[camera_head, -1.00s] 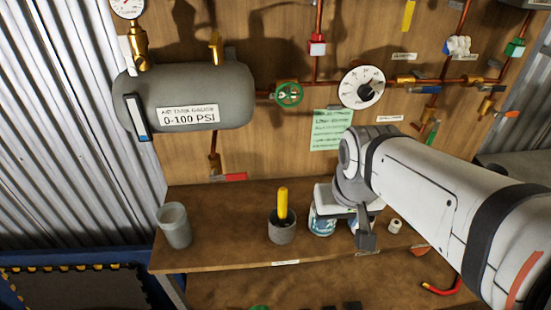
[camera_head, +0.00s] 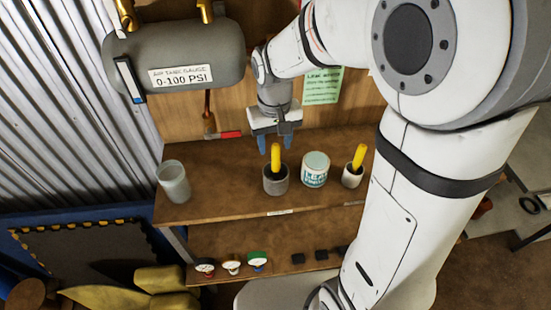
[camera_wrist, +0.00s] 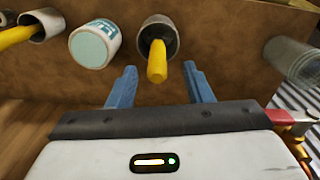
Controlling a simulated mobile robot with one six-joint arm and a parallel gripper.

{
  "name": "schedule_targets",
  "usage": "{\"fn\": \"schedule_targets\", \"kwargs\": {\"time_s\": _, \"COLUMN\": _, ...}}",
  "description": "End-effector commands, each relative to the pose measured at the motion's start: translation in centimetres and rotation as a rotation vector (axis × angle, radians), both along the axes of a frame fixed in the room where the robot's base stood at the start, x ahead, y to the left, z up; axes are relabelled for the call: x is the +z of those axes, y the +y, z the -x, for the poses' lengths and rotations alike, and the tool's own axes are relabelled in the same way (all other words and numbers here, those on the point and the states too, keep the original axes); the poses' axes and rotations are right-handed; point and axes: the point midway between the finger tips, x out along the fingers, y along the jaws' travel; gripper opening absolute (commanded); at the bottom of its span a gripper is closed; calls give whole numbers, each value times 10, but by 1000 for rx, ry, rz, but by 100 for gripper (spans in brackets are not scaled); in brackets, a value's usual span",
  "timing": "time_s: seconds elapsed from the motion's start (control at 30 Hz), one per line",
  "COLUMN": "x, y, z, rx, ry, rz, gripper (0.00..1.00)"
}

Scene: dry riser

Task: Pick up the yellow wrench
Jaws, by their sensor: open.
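A yellow handle (camera_head: 276,157) stands upright in a dark grey cup (camera_head: 276,184) on the wooden shelf; a second yellow handle (camera_head: 359,156) leans in a paler cup (camera_head: 352,179) to the right. Their lower ends are hidden in the cups, so I cannot tell which is the wrench. My gripper (camera_head: 276,146), with blue fingers, is open and empty just above the grey cup's handle. In the wrist view that handle (camera_wrist: 157,62) points toward my gripper (camera_wrist: 159,68), its end lined up between the fingertips, with gaps on both sides.
A white and teal can (camera_head: 315,170) stands between the two cups. A translucent grey cup (camera_head: 173,182) is at the shelf's left end. Behind are a grey air tank (camera_head: 175,57) and a red valve lever (camera_head: 230,134). Several gauges lie on the lower shelf.

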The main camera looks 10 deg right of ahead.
Motion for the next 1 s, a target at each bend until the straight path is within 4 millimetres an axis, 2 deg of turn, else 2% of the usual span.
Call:
{"fn": "schedule_targets", "kwargs": {"time_s": 0.23, "x": -34, "y": -3, "z": -3, "rx": 0, "ry": 3, "rz": 1, "gripper": 46}}
{"fn": "schedule_targets", "kwargs": {"time_s": 0.53, "x": -40, "y": -3, "z": -3, "rx": 0, "ry": 0, "rz": 0, "gripper": 46}}
{"fn": "schedule_targets", "kwargs": {"time_s": 1.0, "x": -39, "y": -3, "z": -3, "rx": 0, "ry": 0, "rz": 0, "gripper": 8}}
